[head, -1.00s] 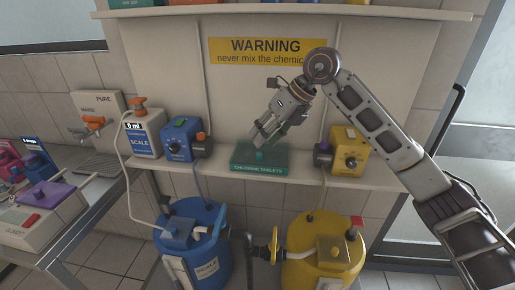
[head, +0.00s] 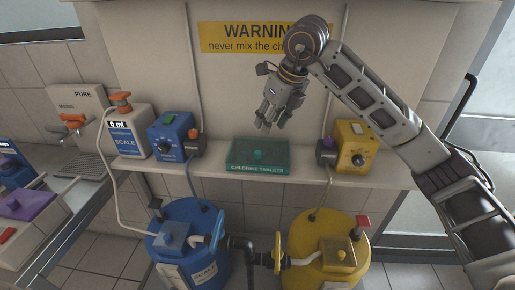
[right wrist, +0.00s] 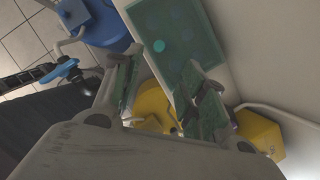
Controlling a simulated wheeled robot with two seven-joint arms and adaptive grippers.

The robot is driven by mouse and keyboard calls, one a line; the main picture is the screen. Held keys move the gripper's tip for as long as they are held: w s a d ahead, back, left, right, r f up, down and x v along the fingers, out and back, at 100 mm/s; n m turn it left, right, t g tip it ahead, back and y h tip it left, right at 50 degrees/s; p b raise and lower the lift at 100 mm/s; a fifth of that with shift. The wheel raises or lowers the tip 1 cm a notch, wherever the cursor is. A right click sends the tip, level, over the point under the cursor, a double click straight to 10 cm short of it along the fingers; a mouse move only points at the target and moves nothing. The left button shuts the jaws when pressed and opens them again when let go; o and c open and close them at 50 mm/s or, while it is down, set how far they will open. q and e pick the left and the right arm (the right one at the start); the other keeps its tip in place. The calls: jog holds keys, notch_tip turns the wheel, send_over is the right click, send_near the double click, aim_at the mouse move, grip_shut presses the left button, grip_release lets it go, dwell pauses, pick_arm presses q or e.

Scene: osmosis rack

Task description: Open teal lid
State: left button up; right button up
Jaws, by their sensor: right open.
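The teal lid with a round knob (head: 257,154) tops the box labelled "CHLORINE TABLETS" (head: 257,169) on the white shelf, and it lies closed. In the right wrist view the teal lid (right wrist: 180,35) shows beyond my fingers, with its lighter round knob left of the middle. My right gripper (head: 263,122) is open and empty, pointing down above the back of the lid and apart from it. In the right wrist view its two fingers (right wrist: 160,95) stand apart with nothing between them. My left gripper is not in view.
A blue pump box (head: 172,136) stands left of the teal box and a yellow one (head: 352,147) right of it. A blue barrel (head: 185,232) and a yellow barrel (head: 325,235) stand below the shelf (head: 222,178). A white scale bottle (head: 128,132) is further left.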

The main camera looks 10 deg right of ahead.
aim_at(258, 152)
dwell(0.4)
jog(key=shift+x, duration=6.9)
grip_shut()
